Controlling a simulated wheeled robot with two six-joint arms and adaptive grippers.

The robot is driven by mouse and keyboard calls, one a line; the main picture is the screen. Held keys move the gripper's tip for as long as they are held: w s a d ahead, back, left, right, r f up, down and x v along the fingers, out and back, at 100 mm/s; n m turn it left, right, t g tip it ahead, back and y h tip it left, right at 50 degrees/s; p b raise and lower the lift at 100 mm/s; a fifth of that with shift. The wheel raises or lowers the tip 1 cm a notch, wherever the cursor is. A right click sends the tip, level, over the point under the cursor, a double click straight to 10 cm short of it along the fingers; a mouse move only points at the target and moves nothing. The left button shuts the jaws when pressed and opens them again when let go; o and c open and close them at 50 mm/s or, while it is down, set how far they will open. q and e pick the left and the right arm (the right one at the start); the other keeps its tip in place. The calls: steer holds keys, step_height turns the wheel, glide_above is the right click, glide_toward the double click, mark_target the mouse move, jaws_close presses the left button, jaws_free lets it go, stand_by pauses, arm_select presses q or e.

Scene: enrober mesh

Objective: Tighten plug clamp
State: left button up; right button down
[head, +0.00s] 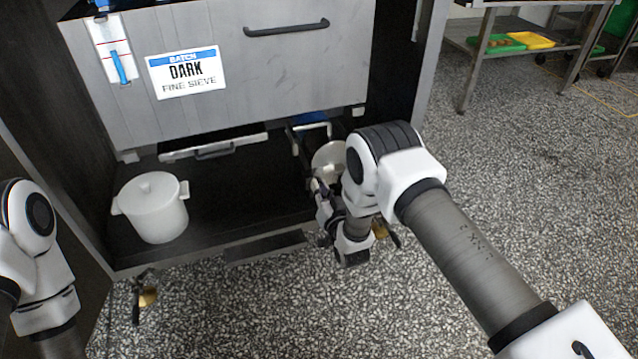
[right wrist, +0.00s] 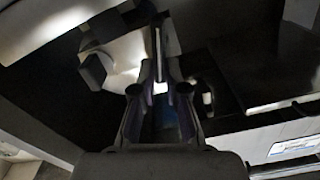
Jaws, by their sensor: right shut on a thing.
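A round steel fitting (head: 329,157), which I take to be the plug clamp's place, sits in the open bay under the machine's front panel, partly hidden by my right arm. In the right wrist view its pale rounded body (right wrist: 124,58) lies left of the fingertips. My right gripper (head: 322,188) reaches into the bay. In the right wrist view its fingers (right wrist: 160,88) are close together on a thin, light upright piece, which looks like part of the clamp. Dark shadow hides the exact contact.
A white lidded pot (head: 152,212) stands on the bay floor at the left. The front panel (head: 280,75) with a handle and DARK label overhangs the bay. Open speckled floor lies to the right.

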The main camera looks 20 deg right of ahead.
steer(key=m+p, duration=0.1)
steer(key=m, duration=0.1)
steer(key=m+p, duration=0.1)
steer(key=m, duration=0.1)
steer(key=d+m+p, duration=0.1)
steer(key=m+p, duration=0.1)
steer(key=m, duration=0.1)
steer(key=shift+f, duration=0.25)
steer(key=m, duration=0.2)
steer(key=m+p, duration=0.1)
steer(key=shift+d+f+m, duration=0.15)
steer(key=shift+f+m, duration=0.2)
steer(key=shift+m, duration=0.05)
steer(key=shift+f+m+p, duration=0.2)
steer(key=shift+m+p, duration=0.05)
steer(key=shift+m, duration=0.65)
steer(key=shift+f+m+p, duration=0.15)
steer(key=shift+m+p, duration=0.1)
steer(key=shift+m, duration=0.65)
steer(key=c, duration=1.2)
jaws_free()
